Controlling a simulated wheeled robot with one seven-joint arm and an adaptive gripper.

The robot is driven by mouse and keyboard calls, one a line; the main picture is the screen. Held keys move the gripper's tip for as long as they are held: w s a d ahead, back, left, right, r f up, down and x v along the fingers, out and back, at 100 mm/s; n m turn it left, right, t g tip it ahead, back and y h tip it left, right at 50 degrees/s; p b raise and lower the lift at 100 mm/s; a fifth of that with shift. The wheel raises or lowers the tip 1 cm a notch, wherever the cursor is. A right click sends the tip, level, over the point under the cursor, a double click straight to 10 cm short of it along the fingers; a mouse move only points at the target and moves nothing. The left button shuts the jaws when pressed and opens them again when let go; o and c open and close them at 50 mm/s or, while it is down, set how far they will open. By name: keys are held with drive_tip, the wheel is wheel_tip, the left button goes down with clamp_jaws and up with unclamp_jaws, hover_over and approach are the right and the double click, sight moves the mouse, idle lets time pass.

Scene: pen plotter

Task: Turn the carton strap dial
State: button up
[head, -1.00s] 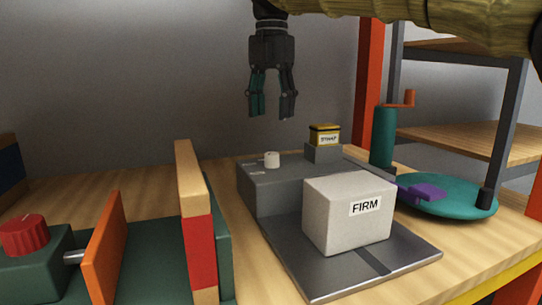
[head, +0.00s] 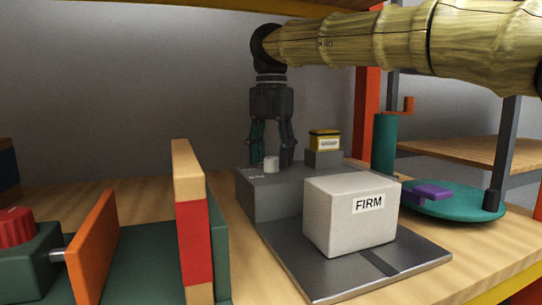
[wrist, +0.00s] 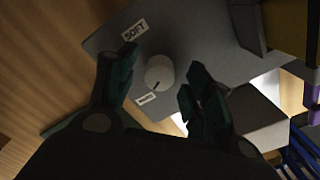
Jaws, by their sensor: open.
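The dial (head: 271,164) is a small white round knob on top of a grey machine (head: 264,198). In the wrist view the dial (wrist: 159,72) has a dark pointer mark toward its lower left, near a small label (wrist: 146,98) too blurred to read. A "SOFT" label (wrist: 134,30) lies above and left of it. My gripper (head: 273,160) points down over the machine, open. In the wrist view my gripper (wrist: 161,68) has one finger on each side of the dial, with a gap on both sides. Contact is not visible.
A white carton (head: 350,218) marked "FIRM" stands on the dark plate in front. A yellow-topped block (head: 325,140) is behind right. A teal turntable (head: 450,203) with a crank post is at right. An upright barrier (head: 194,230) and a red knob (head: 15,228) are at left.

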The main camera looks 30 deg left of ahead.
drive_tip(key=shift+c, duration=0.2)
drive_tip(key=c, duration=1)
drive_tip(key=shift+r+m+p, duration=0.25)
drive_tip(key=shift+m+p, duration=0.25)
drive_tip(key=shift+p, duration=0.7)
drive_tip(key=shift+r+m+p, duration=0.15)
drive_tip(key=shift+m+p, duration=0.45)
drive_tip(key=shift+p, duration=0.55)
drive_tip(key=m+p, duration=0.3)
drive_tip(key=p, duration=0.4)
drive_tip(key=shift+m, duration=0.4)
drive_tip(key=m+p, duration=0.4)
drive_tip(key=p, duration=0.2)
drive_tip(key=shift+p, duration=0.4)
drive_tip(key=shift+f+m+p, duration=0.25)
drive_tip(key=shift+m+p, duration=0.65)
drive_tip(key=shift+p, duration=0.3)
drive_tip(key=shift+f, duration=0.1)
